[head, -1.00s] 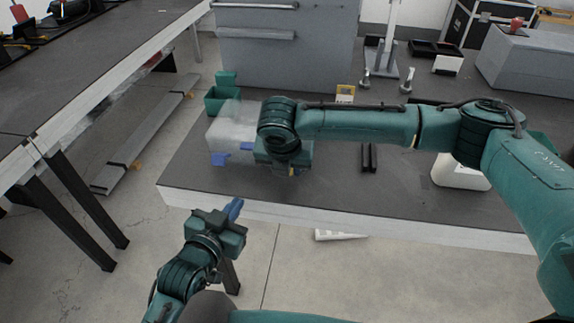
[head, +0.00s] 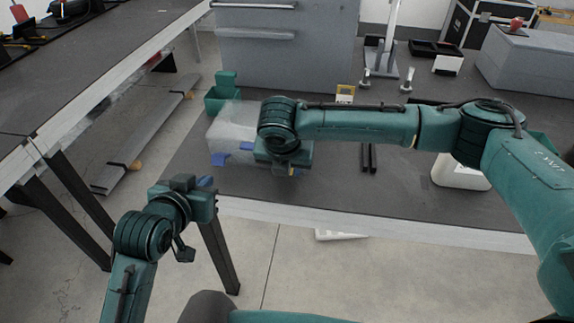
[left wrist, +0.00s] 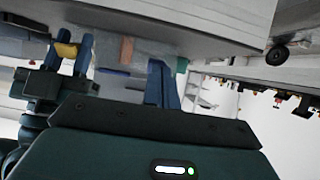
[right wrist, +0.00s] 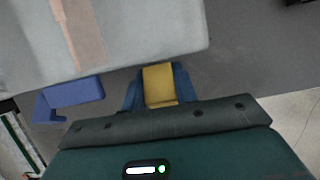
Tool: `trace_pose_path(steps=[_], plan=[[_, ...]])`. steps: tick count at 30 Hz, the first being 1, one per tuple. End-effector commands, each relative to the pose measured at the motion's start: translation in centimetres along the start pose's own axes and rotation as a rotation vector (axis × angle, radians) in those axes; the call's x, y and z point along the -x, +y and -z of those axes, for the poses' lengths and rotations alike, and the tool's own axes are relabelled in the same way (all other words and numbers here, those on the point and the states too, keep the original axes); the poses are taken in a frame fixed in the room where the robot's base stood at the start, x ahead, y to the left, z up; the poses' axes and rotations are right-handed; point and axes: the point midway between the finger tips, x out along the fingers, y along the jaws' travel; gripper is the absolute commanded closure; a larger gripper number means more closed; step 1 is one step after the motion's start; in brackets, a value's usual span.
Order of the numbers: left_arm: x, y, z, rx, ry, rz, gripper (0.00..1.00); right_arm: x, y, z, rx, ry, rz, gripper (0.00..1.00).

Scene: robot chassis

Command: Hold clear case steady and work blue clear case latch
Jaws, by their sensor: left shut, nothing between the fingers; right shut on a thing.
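The clear case (head: 228,122) sits at the table's left end, whitish and see-through. Two blue latches show on its front side, one at the left (head: 219,159) and one further right (head: 247,146). In the right wrist view the case (right wrist: 140,25) lies above the fingers, with a blue latch (right wrist: 75,93) to their left. My right gripper (right wrist: 158,88) is shut on a yellow piece (right wrist: 160,82) beside the case; I cannot tell whether it joins the case. My left gripper (head: 206,181) is shut and empty, apart from the case, near the table's front left edge.
A green bin (head: 222,100) stands behind the case. Two black bars (head: 368,157) and a white container (head: 459,172) are further right. A grey cabinet (head: 290,60) stands at the back. Another table (head: 60,95) is at the left, across a floor gap.

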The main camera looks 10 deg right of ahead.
Motion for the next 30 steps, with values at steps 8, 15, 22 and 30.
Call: trace_pose_path(steps=[8,15,22,30], plan=[[-3.3,0.0,-1.1,0.000,0.000,0.000,1.00,0.0,0.0,-0.1,-0.001,-0.001,0.000,1.00],[-4.4,0.1,-1.2,0.000,0.001,-0.001,1.00,0.0,0.0,-0.1,-0.001,-0.001,0.000,1.00],[-4.4,0.0,-1.2,0.000,0.001,-0.001,1.00,0.0,0.0,-0.1,-0.001,-0.001,0.000,1.00],[-4.4,0.0,-1.2,0.000,0.000,-0.001,1.00,0.0,0.0,-0.1,-0.001,-0.001,0.000,1.00]])
